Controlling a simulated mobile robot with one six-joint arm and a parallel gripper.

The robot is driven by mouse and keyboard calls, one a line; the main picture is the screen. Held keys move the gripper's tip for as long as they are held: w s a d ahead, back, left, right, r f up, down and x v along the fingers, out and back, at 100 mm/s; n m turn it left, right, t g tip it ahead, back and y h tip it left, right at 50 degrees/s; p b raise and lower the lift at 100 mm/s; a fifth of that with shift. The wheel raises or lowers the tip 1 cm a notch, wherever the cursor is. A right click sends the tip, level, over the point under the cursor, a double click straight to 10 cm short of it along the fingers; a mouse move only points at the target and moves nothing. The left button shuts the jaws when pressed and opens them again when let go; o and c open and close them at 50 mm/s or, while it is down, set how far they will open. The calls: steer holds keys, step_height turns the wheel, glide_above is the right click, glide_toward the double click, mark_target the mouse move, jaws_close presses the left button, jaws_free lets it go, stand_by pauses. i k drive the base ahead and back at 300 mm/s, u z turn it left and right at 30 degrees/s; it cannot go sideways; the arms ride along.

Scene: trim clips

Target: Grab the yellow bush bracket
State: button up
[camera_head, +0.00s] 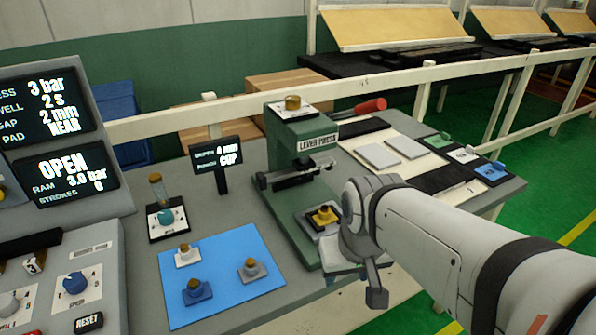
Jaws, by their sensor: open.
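The yellow bush bracket (324,216) sits on the dark square seat at the base of the green lever press (303,150), under its ram. It is small, with a brownish bush on top. My arm comes in from the right, and my gripper (360,284) is just to the right of and nearer than the press base. It is open and apart from the bracket; one dark finger shows, and the rest of the jaws is mostly hidden by the wrist. No part is seen between the fingers.
A blue mat (225,304) left of the press holds white (187,256), blue (197,291) and grey (251,268) brackets. A small display (217,158) stands behind it. A control console (60,200) fills the left. Several tiles and labelled parts lie right of the press; a rail runs behind.

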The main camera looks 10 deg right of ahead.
mark_target(322, 219)
steer(key=u, duration=1)
steer(key=k, duration=0.7)
steer(key=z, duration=0.45)
steer(key=i, duration=1)
